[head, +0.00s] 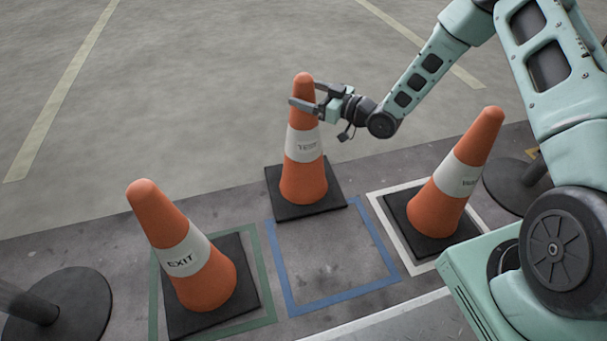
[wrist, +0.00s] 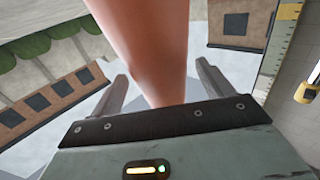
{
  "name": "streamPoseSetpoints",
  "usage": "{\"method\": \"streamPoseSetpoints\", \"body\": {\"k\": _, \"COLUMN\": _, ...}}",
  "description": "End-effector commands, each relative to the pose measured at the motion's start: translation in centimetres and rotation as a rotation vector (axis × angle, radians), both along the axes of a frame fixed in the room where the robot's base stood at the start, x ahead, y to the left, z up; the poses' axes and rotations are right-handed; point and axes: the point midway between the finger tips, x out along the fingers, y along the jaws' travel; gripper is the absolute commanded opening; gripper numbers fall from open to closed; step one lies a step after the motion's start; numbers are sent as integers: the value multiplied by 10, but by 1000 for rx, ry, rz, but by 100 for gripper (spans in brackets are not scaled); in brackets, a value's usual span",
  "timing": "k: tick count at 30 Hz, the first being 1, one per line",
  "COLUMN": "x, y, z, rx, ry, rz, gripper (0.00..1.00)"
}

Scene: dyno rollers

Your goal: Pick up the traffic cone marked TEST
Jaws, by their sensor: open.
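The orange cone marked TEST (head: 304,183) stands upright on its black base, behind the blue square outline and partly over its back edge. My gripper (head: 302,96) is at the cone's upper part, above the white band, reaching in from the right. Its fingers are open, with the cone's top between them. In the wrist view the orange cone (wrist: 146,50) fills the middle between the two spread fingers, with gaps visible on both sides. Whether either finger touches the cone cannot be told.
A cone marked EXIT (head: 208,278) stands in a green outline at front left. Another cone (head: 437,208), its label partly turned away, stands in a white outline at right. The blue outline (head: 376,292) is empty inside. Dark round post bases (head: 75,312) stand at both sides.

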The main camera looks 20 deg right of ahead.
Motion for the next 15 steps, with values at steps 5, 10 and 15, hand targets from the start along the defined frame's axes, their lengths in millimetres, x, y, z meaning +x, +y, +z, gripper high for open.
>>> {"method": "streamPoseSetpoints", "body": {"k": 5, "x": 17, "y": 18, "z": -5, "rx": -2, "ry": -4, "rz": 2, "gripper": 79}}
{"method": "streamPoseSetpoints", "body": {"k": 10, "x": 24, "y": 24, "z": -2, "rx": 0, "ry": 0, "rz": -1, "gripper": 79}}
{"method": "streamPoseSetpoints", "body": {"k": 15, "x": 24, "y": 24, "z": -1, "rx": 0, "ry": 0, "rz": 0, "gripper": 79}}
